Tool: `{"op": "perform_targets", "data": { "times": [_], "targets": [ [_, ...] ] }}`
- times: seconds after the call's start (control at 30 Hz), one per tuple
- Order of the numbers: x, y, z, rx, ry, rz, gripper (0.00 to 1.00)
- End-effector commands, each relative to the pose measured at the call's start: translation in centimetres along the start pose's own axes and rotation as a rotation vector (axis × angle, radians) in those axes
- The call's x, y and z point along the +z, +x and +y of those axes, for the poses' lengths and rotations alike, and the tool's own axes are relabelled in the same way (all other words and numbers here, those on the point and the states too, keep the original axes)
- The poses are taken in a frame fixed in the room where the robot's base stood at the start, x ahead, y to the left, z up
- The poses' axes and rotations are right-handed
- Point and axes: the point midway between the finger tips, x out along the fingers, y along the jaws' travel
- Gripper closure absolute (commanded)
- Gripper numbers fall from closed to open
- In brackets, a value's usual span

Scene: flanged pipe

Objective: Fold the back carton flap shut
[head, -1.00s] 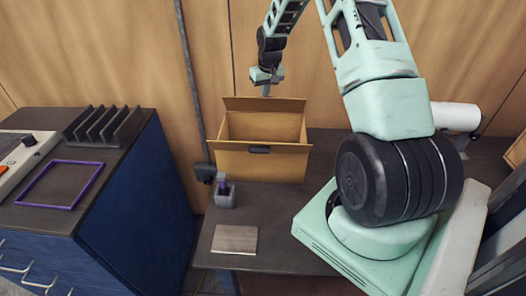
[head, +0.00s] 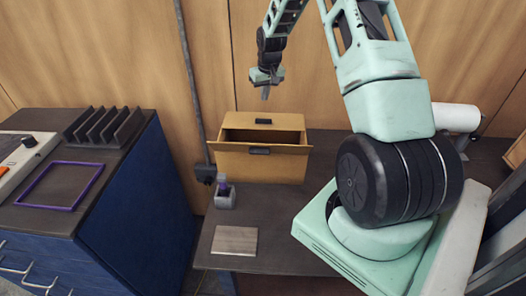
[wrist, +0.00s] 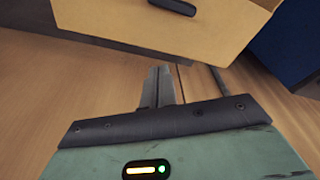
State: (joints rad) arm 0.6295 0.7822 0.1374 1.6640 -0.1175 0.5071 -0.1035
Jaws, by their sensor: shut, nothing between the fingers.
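The open-topped tan carton (head: 262,167) stands upright on the dark table. A dark gap shows between this flap and the front flap (head: 225,147), which sticks out toward the camera. My gripper (head: 265,94) is shut and empty, above the back flap and apart from it. In the wrist view, the closed fingers (wrist: 159,87) lie below a tan carton panel (wrist: 130,25) with a dark tab; wood shows behind them.
A grey holder (head: 225,198) with a purple item and a flat plate (head: 234,240) sit in front of the carton. A blue cabinet (head: 130,200) stands left, carrying a slotted rack (head: 105,127) and purple frame (head: 60,185). A wooden wall (head: 120,50) rises behind.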

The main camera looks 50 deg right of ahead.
Motion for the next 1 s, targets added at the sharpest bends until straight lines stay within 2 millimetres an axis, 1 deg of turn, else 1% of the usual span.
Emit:
{"op": "perform_targets", "data": {
  "times": [0.03,0.1,0.8,0.9,1.0],
  "targets": [
    [-0.2,-0.6,0.0,0.0,0.0,0.001,1.0],
    [-0.3,-1.2,0.0,0.0,0.0,0.001,1.0],
    [-1.3,-6.5,0.0,0.001,0.0,0.002,1.0],
    [-1.5,-7.1,0.0,0.001,-0.001,0.002,1.0],
    [-1.5,-7.4,0.0,0.0,0.0,0.001,1.0]
  ]
}}
